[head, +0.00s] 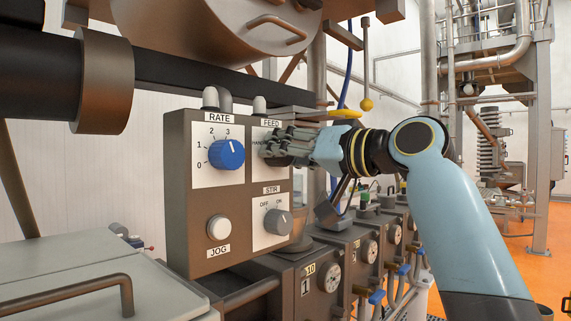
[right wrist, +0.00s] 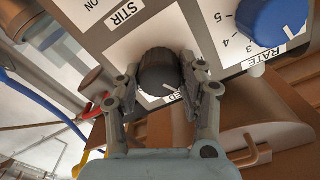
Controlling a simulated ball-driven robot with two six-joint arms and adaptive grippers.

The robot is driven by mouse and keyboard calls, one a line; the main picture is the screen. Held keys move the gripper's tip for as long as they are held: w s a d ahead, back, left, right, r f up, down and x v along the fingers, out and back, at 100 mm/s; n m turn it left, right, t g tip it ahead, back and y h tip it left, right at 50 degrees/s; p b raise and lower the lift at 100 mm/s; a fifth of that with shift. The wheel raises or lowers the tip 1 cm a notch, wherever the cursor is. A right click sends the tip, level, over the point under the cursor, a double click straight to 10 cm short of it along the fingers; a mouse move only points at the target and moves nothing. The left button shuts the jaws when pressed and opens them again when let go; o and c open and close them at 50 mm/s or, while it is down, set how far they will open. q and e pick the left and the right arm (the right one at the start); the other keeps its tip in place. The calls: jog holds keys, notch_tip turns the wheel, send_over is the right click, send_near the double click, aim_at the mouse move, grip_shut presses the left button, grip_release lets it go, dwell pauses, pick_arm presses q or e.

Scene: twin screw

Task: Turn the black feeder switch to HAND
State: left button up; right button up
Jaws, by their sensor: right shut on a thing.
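The black feeder switch (right wrist: 160,72) is a round dark knob on a white plate under the FEED label (head: 271,123). In the right wrist view the plate appears upside down, and the two fingers of my right gripper (right wrist: 164,82) are closed against opposite sides of the knob. A pale mark near its lower right edge seems to be its pointer; I cannot tell which position it marks. My left gripper is not in view.
On the same brown box (head: 178,180) are the blue RATE knob (head: 227,154), the white JOG button (head: 219,227) and the grey STIR switch (head: 277,221) below my gripper. Gauges (head: 331,277) and valves stand at lower right. A large metal vessel (head: 215,35) hangs above.

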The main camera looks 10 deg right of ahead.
jog(key=n+b, duration=0.2)
jog(key=n, duration=0.1)
jog(key=shift+f+n, duration=0.15)
jog(key=shift+n, duration=0.15)
jog(key=shift+a+n+b, duration=0.1)
jog(key=shift+n+b, duration=0.9)
jog(key=shift+n, duration=0.5)
jog(key=o, duration=1.2)
